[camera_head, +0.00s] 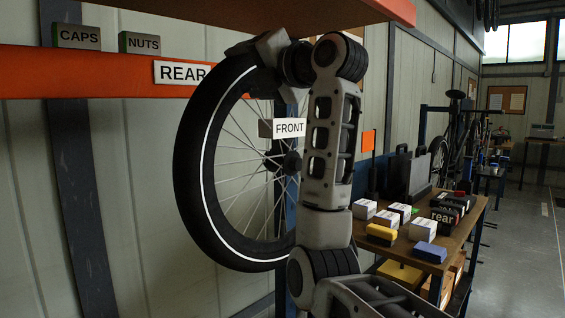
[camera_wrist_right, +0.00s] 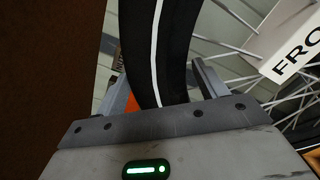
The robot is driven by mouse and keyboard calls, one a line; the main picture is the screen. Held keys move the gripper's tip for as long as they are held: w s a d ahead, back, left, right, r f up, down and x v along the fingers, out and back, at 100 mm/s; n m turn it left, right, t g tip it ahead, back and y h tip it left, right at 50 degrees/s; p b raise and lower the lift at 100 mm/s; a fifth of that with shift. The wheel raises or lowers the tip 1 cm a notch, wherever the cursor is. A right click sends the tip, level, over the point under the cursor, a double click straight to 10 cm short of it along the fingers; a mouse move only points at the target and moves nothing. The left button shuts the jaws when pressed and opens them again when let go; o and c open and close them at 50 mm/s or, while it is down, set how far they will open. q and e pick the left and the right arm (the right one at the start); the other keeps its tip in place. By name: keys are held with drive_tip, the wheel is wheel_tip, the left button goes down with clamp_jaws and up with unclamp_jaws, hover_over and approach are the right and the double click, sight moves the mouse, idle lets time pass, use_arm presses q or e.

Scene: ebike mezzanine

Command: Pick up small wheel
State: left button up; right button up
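The small wheel (camera_head: 192,158), with a black tyre, a thin white stripe and wire spokes, stands upright in front of the wall in the head view. My right gripper (camera_head: 262,47) is at its top rim, and my right arm hides the wheel's right side. In the right wrist view the tyre (camera_wrist_right: 158,45) passes between the two fingers (camera_wrist_right: 160,78), whose tips lie against both sides of it. The gripper looks shut on the tyre. What bears the wheel from below or behind is hidden. My left gripper is not in view.
An orange shelf edge (camera_head: 95,82) carries a REAR sign (camera_head: 180,72), partly overlapped by the tyre. A FRONT sign (camera_head: 290,128) shows at the spokes. A shelf (camera_head: 255,10) hangs close above the gripper. A table (camera_head: 400,245) with boxes stands right; the floor (camera_head: 525,255) beyond is clear.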

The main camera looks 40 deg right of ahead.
sight(251, 61)
drive_tip(key=shift+s+r, duration=0.15)
drive_tip(key=shift+r, duration=0.25)
drive_tip(key=c, duration=0.4)
drive_tip(key=shift+d+f, duration=0.1)
clamp_jaws()
drive_tip(key=shift+r, duration=1.7)
drive_tip(key=s+d+b, duration=0.1)
drive_tip(key=s+b, duration=0.2)
drive_tip(key=s, duration=1.4)
drive_tip(key=shift+s+d, duration=0.15)
drive_tip(key=shift+s, duration=0.25)
